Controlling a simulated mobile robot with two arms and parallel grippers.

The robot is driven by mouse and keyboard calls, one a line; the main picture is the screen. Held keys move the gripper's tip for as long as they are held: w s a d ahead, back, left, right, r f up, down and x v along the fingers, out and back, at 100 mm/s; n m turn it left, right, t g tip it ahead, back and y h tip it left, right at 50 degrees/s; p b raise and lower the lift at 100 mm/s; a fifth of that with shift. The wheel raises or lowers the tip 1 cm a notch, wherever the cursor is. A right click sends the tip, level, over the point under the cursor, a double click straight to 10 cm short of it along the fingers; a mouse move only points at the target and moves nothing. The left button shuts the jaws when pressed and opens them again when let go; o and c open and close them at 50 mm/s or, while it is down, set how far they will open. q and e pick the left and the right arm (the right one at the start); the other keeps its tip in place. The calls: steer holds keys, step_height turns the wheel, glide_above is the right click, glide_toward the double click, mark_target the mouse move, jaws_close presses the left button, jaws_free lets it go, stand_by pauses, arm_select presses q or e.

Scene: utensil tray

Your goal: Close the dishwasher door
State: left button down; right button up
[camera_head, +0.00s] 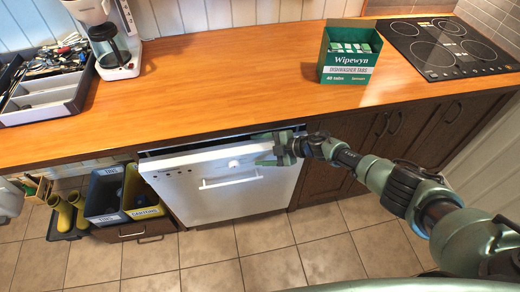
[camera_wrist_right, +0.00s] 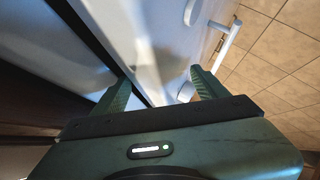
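The white dishwasher door (camera_head: 225,180) stands nearly upright under the counter, its top edge tilted slightly outward with a dark gap behind it. Its bar handle (camera_head: 230,181) is on the front, and it also shows in the right wrist view (camera_wrist_right: 222,42). My right gripper (camera_head: 270,149) is at the door's upper right part. In the right wrist view its two fingers (camera_wrist_right: 160,80) are spread, with the door's white edge between them. I cannot tell whether either finger touches the door. My left gripper is not in view.
The wooden counter (camera_head: 220,85) overhangs the door. It carries a cutlery tray (camera_head: 45,100), a coffee maker (camera_head: 115,55), a green tabs box (camera_head: 348,65) and a hob (camera_head: 440,45). Bins (camera_head: 105,195) stand left of the door. The tiled floor (camera_head: 270,255) in front is clear.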

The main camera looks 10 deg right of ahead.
steer(key=p+v, duration=0.1)
steer(key=v, duration=0.6)
steer(key=shift+s+d+r, duration=0.1)
steer(key=shift+s+d, duration=0.1)
steer(key=shift+d, duration=0.15)
